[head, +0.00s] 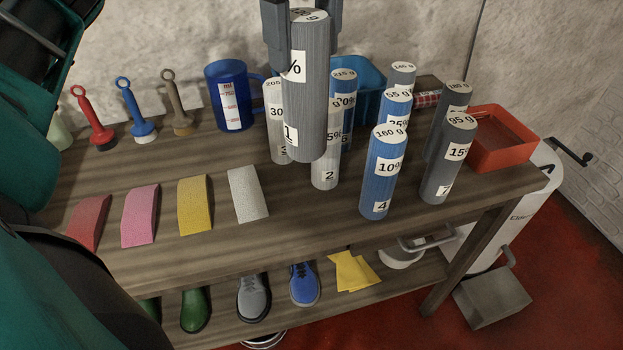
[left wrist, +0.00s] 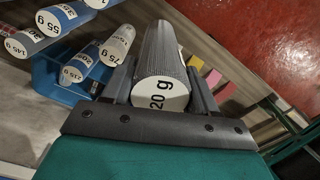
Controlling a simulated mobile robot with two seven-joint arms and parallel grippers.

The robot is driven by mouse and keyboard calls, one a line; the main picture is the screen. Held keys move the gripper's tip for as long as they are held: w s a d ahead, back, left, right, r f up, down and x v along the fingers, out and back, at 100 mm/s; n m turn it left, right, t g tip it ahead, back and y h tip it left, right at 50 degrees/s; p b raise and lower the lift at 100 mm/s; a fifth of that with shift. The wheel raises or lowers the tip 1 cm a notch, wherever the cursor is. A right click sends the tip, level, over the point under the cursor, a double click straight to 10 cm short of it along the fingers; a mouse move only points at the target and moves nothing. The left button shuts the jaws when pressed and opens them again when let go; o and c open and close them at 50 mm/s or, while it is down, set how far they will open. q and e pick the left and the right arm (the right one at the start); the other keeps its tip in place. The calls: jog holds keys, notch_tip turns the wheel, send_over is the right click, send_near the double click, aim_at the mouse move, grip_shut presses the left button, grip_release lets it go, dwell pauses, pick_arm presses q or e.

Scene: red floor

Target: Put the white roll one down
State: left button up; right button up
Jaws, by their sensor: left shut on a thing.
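Roll 1 is a ribbed cylinder (head: 308,90) that looks grey, with a white end face and white labels reading "1" and "%". My left gripper (head: 303,40) comes down from the top in the head view and is shut around its upper part. The roll is upright and appears to hang above the tabletop, its lower end covering part of a pale roll marked 2 (head: 325,175). In the left wrist view the roll (left wrist: 165,50) sits between both fingers (left wrist: 160,80), its labelled end toward the camera. My right gripper is not in view.
A pale roll marked 3 (head: 275,110), a blue roll marked 4 (head: 383,175) and grey rolls (head: 448,165) crowd the wooden table (head: 310,235). A blue mug (head: 230,90) and blue bin (head: 370,75) stand behind, a red tray (head: 500,140) right.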

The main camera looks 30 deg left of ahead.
aim_at(303, 98)
pick_arm(q)
notch_tip(303, 98, down, 8)
jog(key=shift+s+r+b, duration=0.15)
jog(key=shift+r+b, duration=0.1)
jog(key=shift+b, duration=0.9)
notch_tip(303, 98, down, 5)
jog(key=shift+r, duration=0.1)
jog(key=shift+f, duration=2.75)
jog(key=shift+f+b, duration=0.25)
jog(key=shift+b, duration=0.2)
jog(key=o, duration=1.4)
jog(key=shift+r, duration=0.1)
